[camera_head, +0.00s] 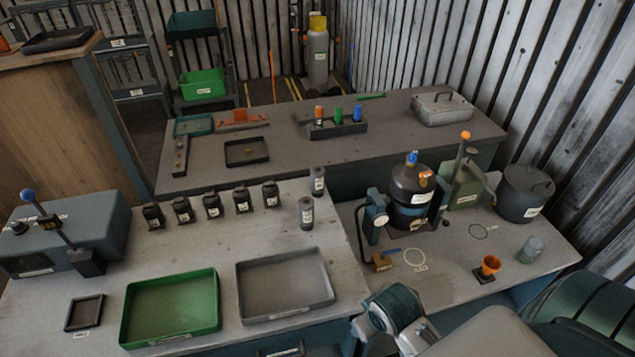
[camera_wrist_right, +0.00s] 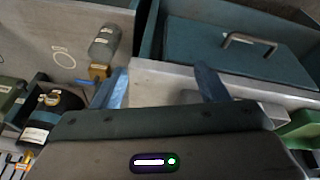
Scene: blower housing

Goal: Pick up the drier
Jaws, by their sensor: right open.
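The labels are too small to read, so I cannot tell for sure which thing is the drier. A grey labelled cylinder (camera_head: 306,213) stands upright on the left bench, with a similar grey cylinder (camera_head: 318,181) just behind it. A grey-green jar (camera_head: 530,249) stands on the right bench. The right wrist view shows a grey-green cylinder (camera_wrist_right: 104,42) beside a brass-coloured block (camera_wrist_right: 98,72), beyond the left fingertip. My right gripper (camera_wrist_right: 162,85) is open, its blue fingers apart with nothing held between them. My left gripper is not in view.
A green tray (camera_head: 172,342) and a grey tray (camera_head: 285,317) lie near the left bench's front. Several dark bottles (camera_head: 212,205) stand behind. A black vessel (camera_head: 411,190), an orange funnel (camera_head: 489,265) and a grey pot (camera_head: 524,195) occupy the right bench.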

